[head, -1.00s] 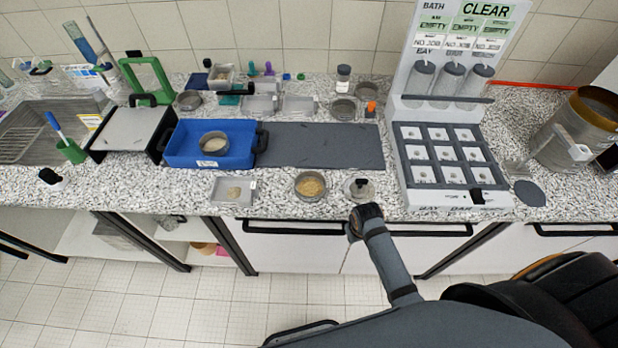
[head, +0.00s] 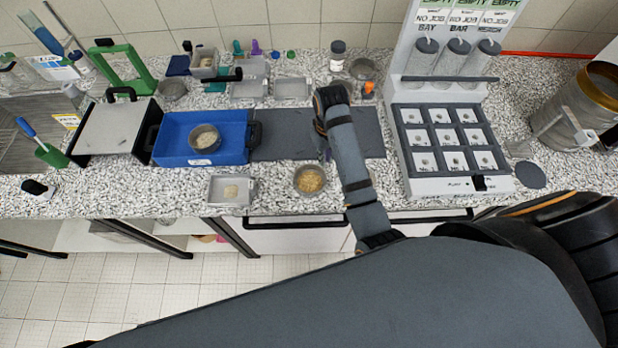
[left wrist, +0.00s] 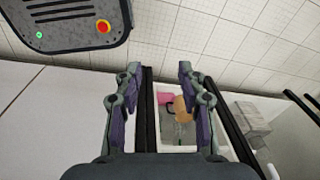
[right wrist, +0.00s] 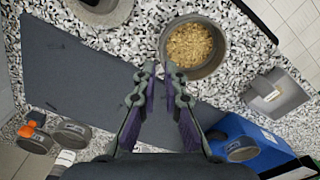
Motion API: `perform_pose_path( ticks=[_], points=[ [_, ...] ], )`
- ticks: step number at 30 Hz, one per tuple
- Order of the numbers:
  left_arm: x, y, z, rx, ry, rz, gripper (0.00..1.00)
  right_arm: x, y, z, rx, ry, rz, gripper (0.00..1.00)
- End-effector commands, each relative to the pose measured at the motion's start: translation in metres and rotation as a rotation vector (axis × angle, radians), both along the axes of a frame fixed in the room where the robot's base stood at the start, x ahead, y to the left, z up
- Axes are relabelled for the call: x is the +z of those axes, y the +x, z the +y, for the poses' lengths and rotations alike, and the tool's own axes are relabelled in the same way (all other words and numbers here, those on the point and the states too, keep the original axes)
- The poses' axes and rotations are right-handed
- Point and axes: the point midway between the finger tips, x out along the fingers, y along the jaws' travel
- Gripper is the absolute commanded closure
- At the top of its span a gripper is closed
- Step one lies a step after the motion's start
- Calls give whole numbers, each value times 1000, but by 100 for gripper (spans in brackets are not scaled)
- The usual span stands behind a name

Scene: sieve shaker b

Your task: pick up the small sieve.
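Several round metal vessels could be the small sieve; I cannot tell which. One with tan grain (head: 310,180) stands at the counter's front and shows large in the right wrist view (right wrist: 195,47). Another (head: 204,138) sits in the blue tray (head: 226,155). Others stand at the back, including one at the left (head: 172,90) and one near the orange item (head: 362,68). My left gripper (left wrist: 159,72) is open and empty, away from the counter.
The white rack with several bays (head: 446,148) stands right of the mat. A balance-like plate (head: 110,130) is left of the blue tray. My right forearm covers part of the mat and front counter.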

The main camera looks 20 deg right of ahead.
Motion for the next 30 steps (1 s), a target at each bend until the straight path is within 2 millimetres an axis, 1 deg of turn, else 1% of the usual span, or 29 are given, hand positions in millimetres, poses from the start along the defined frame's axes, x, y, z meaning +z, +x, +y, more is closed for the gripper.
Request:
perform_pose_path(
  ticks=[1, 3, 6, 8, 11, 13, 16, 18, 21, 24, 27, 30],
  points=[
    [3, -10, 0, 0, 0, 15, 60, -7, -1, 0, 0, -1, 5, 91],
    [5, -20, 0, 1, 0, 29, 60, -18, 0, -1, 0, -2, 3, 91],
    [6, -21, 0, 1, 0, 29, 60, -27, 0, 0, 0, -1, 0, 91],
    [6, -15, 0, 0, 0, 20, 60, -28, 0, 0, 0, -1, -1, 91],
    [11, 5, 0, -1, 0, -9, 60, -31, 0, 0, 0, -1, 0, 91],
    [20, 18, -1, -1, -1, -30, 60, -39, 0, 1, 0, -1, 3, 91],
    [31, 24, -1, -1, -1, -39, 60, -57, 0, 2, -1, 0, 4, 91],
    [29, 22, -1, -2, -1, -35, 60, -70, 1, 2, 0, 0, 1, 91],
    [29, 12, -1, -1, -1, -20, 60, -79, 2, 2, -1, -1, 0, 91],
    [28, 2, 0, 0, -1, -5, 60, -81, 2, 2, -1, -1, -1, 91],
    [27, -2, -1, 0, -1, 1, 60, -81, 2, 2, -1, 0, -2, 91],
    [27, -2, -1, 0, -1, 1, 60, -81, 2, 2, -1, 0, -2, 100]
  ],
)
